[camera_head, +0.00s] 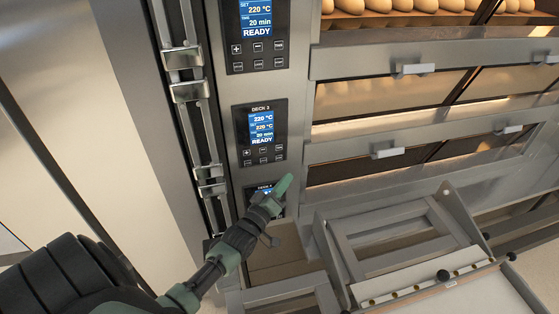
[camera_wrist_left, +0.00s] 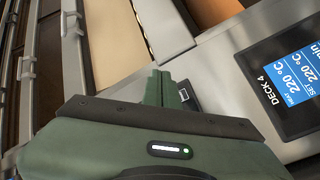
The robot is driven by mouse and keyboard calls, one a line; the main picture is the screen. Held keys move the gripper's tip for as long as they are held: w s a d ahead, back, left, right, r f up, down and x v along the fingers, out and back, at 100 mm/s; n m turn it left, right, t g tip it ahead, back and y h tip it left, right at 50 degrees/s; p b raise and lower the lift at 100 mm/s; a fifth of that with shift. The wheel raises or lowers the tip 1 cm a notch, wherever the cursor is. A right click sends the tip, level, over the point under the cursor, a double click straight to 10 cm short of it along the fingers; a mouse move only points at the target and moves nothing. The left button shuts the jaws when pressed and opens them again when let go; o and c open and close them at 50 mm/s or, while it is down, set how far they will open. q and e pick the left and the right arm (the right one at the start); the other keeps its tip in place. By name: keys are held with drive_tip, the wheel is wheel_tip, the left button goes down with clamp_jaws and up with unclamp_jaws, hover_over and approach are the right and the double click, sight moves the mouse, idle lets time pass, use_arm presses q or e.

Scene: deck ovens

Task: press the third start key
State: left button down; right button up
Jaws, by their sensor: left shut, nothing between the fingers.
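My left gripper (camera_head: 283,186) is shut and empty, its green fingertips pointing up at the oven front. The middle control panel (camera_head: 260,133), labelled DECK 3, has a blue READY display and two rows of small keys (camera_head: 263,155). The fingertips appear just below its lower right corner; whether they touch anything cannot be told. The DECK 4 panel (camera_head: 265,190) below is mostly hidden by my gripper. In the left wrist view, the gripper tips (camera_wrist_left: 165,88) are left of the DECK 4 panel (camera_wrist_left: 292,85). Key labels are too small to read. My right gripper is not in view.
Another control panel (camera_head: 257,35) reading READY is above. Oven doors with handles (camera_head: 388,152) are on the right, with loaves (camera_head: 420,5) behind the top glass. Metal rails (camera_head: 187,90) run left of the panels. A metal frame (camera_head: 385,235) stands at the lower right.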

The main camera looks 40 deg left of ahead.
sight(279, 157)
use_arm(q)
drive_tip(key=w+a+b, duration=0.1)
drive_tip(key=w+a, duration=0.1)
drive_tip(key=w+a+b, duration=0.2)
drive_tip(key=shift+a, duration=0.4)
drive_tip(key=shift+a, duration=0.1)
idle(1.8)
drive_tip(key=shift+w+a, duration=0.25)
